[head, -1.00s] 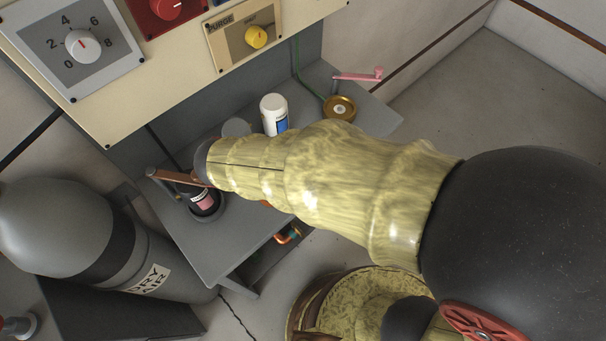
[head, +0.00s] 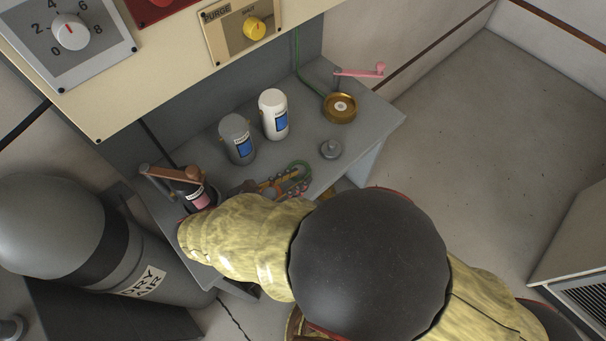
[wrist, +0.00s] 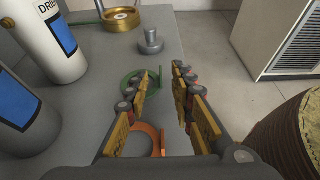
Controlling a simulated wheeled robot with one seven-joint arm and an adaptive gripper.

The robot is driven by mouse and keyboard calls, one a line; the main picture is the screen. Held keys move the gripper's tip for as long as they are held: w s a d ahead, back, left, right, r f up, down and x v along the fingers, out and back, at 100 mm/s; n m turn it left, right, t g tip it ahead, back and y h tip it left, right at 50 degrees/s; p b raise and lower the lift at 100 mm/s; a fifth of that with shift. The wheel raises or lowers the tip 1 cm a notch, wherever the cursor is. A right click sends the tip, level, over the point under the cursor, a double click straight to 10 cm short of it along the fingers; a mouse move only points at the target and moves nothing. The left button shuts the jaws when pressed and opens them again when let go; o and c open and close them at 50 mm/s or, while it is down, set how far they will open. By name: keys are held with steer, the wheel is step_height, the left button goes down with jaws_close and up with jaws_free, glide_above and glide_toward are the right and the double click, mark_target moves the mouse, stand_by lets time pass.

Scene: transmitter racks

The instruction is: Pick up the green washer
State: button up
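The green washer (head: 299,164) lies flat on the grey bench near its front edge, partly hidden by my gripper. In the wrist view the green washer (wrist: 128,82) shows behind the left finger, with a small upright tab. An orange washer (wrist: 156,143) lies nearer, below the fingers.
A white bottle (head: 273,116) and a grey bottle (head: 238,140) stand left of the washer. A grey knobbed weight (head: 331,149) and a brass dish (head: 340,108) are beyond it. A dark bottle with a brown lever (head: 194,187) stands at the bench's left end.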

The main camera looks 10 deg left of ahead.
steer(key=shift+b+x, duration=0.45)
steer(key=shift+x, duration=0.95)
steer(key=shift+s, duration=0.1)
steer(key=shift+c, duration=1.4)
jaws_close()
